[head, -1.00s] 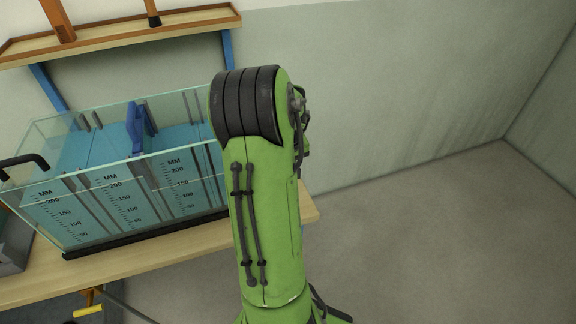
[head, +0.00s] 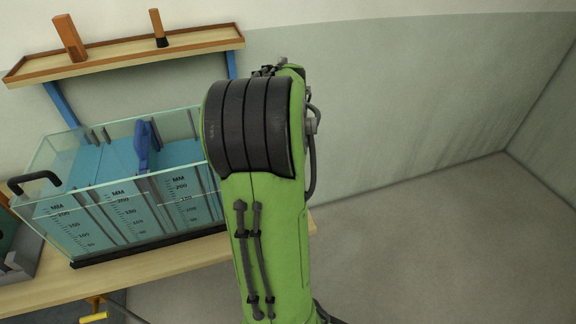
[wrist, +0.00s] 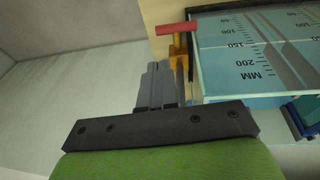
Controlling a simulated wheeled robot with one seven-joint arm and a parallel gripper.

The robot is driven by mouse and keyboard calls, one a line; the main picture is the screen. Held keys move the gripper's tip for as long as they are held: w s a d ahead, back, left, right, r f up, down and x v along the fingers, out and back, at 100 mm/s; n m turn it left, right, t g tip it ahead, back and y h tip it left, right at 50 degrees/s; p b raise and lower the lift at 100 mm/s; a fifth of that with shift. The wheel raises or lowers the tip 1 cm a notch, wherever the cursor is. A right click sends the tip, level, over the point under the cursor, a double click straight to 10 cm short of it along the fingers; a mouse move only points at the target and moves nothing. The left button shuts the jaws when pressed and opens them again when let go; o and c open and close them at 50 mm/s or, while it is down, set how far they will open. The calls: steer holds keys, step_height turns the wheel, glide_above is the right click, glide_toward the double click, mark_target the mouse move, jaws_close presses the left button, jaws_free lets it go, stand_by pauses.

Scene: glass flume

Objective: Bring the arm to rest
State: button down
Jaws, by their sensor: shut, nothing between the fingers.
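My gripper (wrist: 158,84) shows in the wrist view with its grey fingers together and nothing between them. Its fingers point toward the tank and a crank with a red handle, apart from them as far as I can tell. In the head view my green arm with its black ribbed joint stands in the middle, and the gripper itself is hidden there. The arm covers the right end of the glass flume (head: 120,215), which holds blue water behind printed MM scales. A blue gate (head: 142,146) stands upright in the flume.
The flume stands on a wooden bench (head: 170,268). A wooden shelf (head: 120,56) above holds an orange block (head: 70,38) and a dark-based peg (head: 158,28). A yellow-handled crank (head: 93,317) sits under the bench front. The floor (head: 450,240) at right is clear.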

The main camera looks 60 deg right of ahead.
steer(key=shift+s+r, duration=0.2)
steer(key=shift+r, duration=0.15)
steer(key=w+a+r+n+t+y, duration=0.1)
steer(key=w+a+r+n+t, duration=0.15)
steer(key=a, duration=0.95)
steer(key=w+a+r+n+t, duration=0.1)
steer(key=w+a+r+n, duration=0.25)
steer(key=a, duration=0.85)
steer(key=s+a+n, duration=0.1)
steer(key=s+a, duration=0.2)
steer(key=a, duration=0.3)
steer(key=s+a+n+t+y, duration=0.1)
steer(key=s+a+n, duration=0.1)
steer(key=s+a, duration=0.2)
steer(key=shift+a+f, duration=0.3)
steer(key=shift+a, duration=0.6)
